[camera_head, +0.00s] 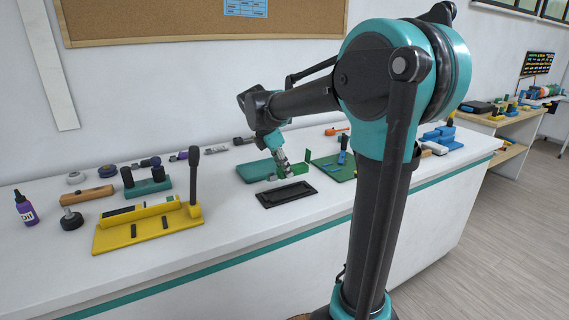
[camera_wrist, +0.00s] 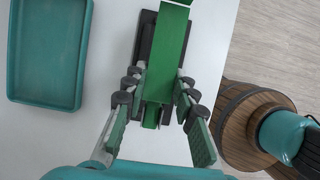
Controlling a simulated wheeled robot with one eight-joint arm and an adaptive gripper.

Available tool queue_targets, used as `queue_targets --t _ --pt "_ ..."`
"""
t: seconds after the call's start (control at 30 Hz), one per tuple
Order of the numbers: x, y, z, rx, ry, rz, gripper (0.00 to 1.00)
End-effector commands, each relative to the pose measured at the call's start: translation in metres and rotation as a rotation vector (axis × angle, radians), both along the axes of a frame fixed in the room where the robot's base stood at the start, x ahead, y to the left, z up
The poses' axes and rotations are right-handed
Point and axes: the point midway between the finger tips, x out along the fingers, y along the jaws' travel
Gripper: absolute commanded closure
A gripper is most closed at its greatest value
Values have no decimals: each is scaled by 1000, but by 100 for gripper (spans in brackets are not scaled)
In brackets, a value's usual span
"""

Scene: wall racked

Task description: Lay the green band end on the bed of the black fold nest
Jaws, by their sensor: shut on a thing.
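The black fold nest (camera_head: 286,194) lies flat on the white bench. In the wrist view the nest (camera_wrist: 146,42) shows as dark edges beneath a green band (camera_wrist: 162,65). The band runs lengthwise between my fingers and covers most of the nest's bed. My gripper (camera_head: 285,172) points down at the nest's back edge in the head view, with green showing at its tip. In the wrist view my gripper (camera_wrist: 158,88) has its fingers on both sides of the band and is shut on it. Whether the band touches the bed is hidden.
A teal tray (camera_head: 253,173) is just behind and left of the nest; it also shows in the wrist view (camera_wrist: 76,50). A yellow fixture with a tall black lever (camera_head: 150,229) is at left. The bench front is clear.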

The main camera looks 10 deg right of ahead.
Motion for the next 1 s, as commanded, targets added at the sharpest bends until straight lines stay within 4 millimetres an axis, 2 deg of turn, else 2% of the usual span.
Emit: queue_targets --t 0.3,0.5,1.0 --pt "0 0 -34 0 0 0 100" --pt "0 0 -49 0 0 0 100" --pt "0 0 -55 0 0 0 100"
